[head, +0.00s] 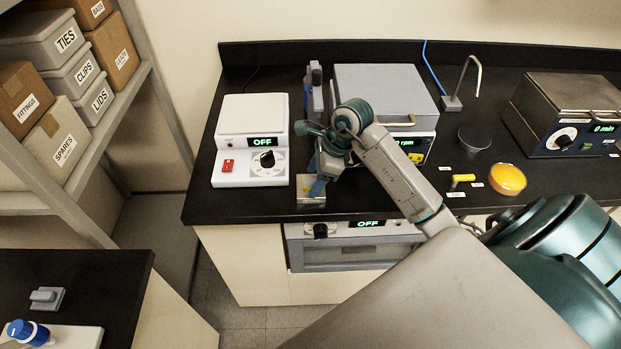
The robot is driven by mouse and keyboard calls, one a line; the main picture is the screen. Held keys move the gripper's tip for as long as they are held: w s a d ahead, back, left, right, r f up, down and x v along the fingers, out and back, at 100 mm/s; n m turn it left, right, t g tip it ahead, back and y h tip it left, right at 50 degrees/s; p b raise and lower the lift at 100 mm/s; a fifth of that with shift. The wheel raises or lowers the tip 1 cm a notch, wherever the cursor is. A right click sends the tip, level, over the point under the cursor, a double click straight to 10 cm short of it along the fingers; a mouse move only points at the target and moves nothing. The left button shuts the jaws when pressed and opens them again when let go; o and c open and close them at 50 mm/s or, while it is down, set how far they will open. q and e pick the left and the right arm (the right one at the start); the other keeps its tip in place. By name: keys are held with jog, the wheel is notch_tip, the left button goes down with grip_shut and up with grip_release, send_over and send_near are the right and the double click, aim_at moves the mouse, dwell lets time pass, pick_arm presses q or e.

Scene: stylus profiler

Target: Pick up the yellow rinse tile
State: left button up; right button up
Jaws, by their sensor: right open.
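A small square plate (308,201) with a yellowish patch lies near the front edge of the black bench. My gripper hides part of it, and I cannot tell for sure that the patch is the yellow rinse tile. My right gripper (318,187) points down with its blue fingertips over this plate, open. I cannot tell whether the fingertips touch anything. My left gripper is not in view.
A white box reading OFF (251,120) stands left of the gripper. A grey-lidded device (378,88) stands behind it.

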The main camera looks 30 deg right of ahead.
aim_at(306, 181)
jog(key=shift+f, duration=0.2)
jog(key=c, duration=1.1)
jog(key=shift+o, duration=0.2)
jog(key=shift+r, duration=0.1)
